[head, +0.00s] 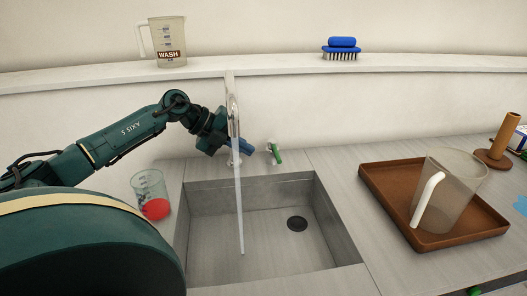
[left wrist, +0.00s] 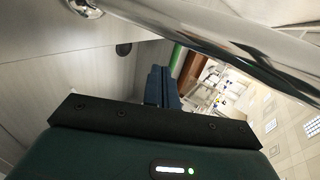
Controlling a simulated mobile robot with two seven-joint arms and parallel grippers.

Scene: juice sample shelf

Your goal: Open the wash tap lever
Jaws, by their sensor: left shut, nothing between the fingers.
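The chrome tap (head: 233,105) stands behind the sink, and its pipe also crosses the top of the left wrist view (left wrist: 235,45). A thin pale stream (head: 240,210) runs from the spout to the basin floor. The lever (head: 277,154), with a green grip, stands just right of the tap; a green piece shows beyond my fingers in the left wrist view (left wrist: 176,57). My left gripper (head: 246,148) is shut and empty, its blue fingers behind the stream, pointing toward the lever with a small gap. The spout and stream partly hide it. My right gripper is out of view.
The sink (head: 270,235) has a dark drain. A beaker with red contents (head: 149,188) stands left of it. A brown tray (head: 375,185) holds a clear jug (head: 455,190) at right. The ledge bears a WASH jug (head: 168,40) and a blue brush (head: 342,46).

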